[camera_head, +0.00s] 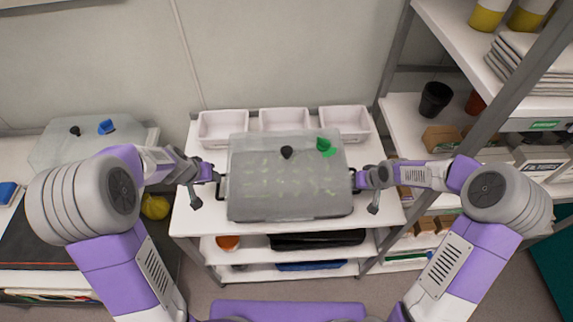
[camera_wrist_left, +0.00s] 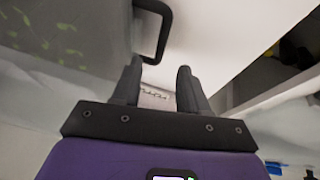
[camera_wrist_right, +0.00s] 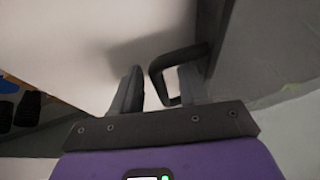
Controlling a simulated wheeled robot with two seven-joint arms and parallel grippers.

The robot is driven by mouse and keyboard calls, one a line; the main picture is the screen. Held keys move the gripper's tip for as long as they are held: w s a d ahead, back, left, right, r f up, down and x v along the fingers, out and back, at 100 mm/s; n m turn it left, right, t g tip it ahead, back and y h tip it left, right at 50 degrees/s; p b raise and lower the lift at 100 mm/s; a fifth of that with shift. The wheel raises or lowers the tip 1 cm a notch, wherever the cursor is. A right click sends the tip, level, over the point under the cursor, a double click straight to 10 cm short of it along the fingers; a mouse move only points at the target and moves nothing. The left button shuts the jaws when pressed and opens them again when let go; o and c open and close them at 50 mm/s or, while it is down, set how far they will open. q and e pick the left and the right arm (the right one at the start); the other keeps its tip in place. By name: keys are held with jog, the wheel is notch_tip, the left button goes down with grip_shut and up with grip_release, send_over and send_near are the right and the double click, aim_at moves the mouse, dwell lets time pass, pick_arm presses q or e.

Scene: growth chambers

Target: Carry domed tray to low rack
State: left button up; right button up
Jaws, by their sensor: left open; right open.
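The domed tray (camera_head: 250,205) has a cloudy, see-through lid with a black knob and a green knob, and pale green seedlings show inside. It sits on the white table top. A black handle sticks out at each end. My left gripper (camera_head: 214,180) is open at the left handle, which shows in the left wrist view (camera_wrist_left: 162,30) just past the fingertips. My right gripper (camera_head: 359,180) is open at the right handle. In the right wrist view that handle (camera_wrist_right: 158,72) lies between the open fingers. Which shelf is the low rack I cannot tell.
Three white bins (camera_head: 222,127) line the table's back edge. Shelves below hold a black tray (camera_head: 310,240) and a blue item (camera_head: 310,266). A shelving rack (camera_head: 396,75) with pots and boxes stands right. Another domed lid (camera_head: 75,148) is on the left bench.

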jog(key=shift+s+d+r, duration=0.15)
jog(key=shift+r, duration=0.35)
jog(key=v, duration=1.1)
jog(key=shift+f, duration=0.1)
